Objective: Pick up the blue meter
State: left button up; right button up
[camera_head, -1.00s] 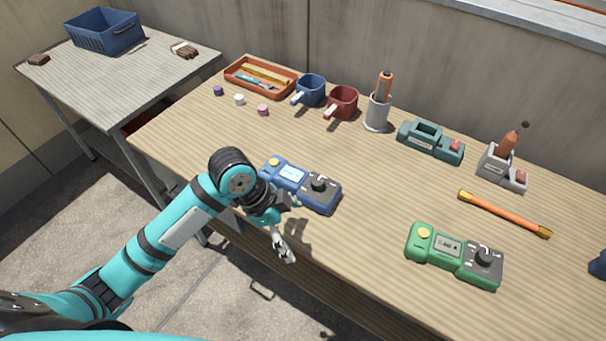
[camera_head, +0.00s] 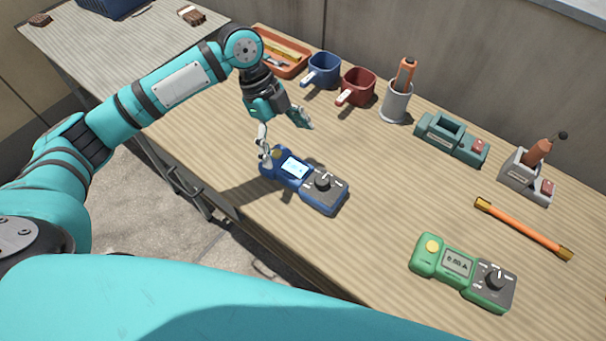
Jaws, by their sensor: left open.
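The blue meter (camera_head: 322,190) lies on the wooden workbench, with a yellow button at its left end, a lit screen and a dark dial. My left gripper (camera_head: 284,142) is open above the meter's left end, fingers pointing down. One finger shows near the yellow button; I cannot tell whether it touches. The other finger is apart, to the right and above the bench. My right gripper is not in view.
A green meter (camera_head: 458,264) lies at the front right. An orange rod (camera_head: 522,228) lies behind it. A blue mug (camera_head: 321,70), a red mug (camera_head: 356,86), a grey holder (camera_head: 396,103) and a teal block (camera_head: 451,140) line the back. Bench around the blue meter is clear.

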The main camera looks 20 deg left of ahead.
pick_arm(q)
send_over(303, 173)
jog(key=a, duration=0.2)
jog(key=f, duration=0.4)
jog(key=shift+w+a+f, duration=0.1)
jog(key=shift+w+a, duration=0.1)
jog(key=shift+d+f, duration=0.15)
jog(key=shift+f, duration=0.25)
jog(key=p+x, duration=0.1)
jog(key=x, duration=0.3)
jog(key=shift+d+f, duration=0.3)
jog(key=shift+f, duration=0.2)
jog(key=shift+r, duration=0.1)
jog(key=c, duration=1.5)
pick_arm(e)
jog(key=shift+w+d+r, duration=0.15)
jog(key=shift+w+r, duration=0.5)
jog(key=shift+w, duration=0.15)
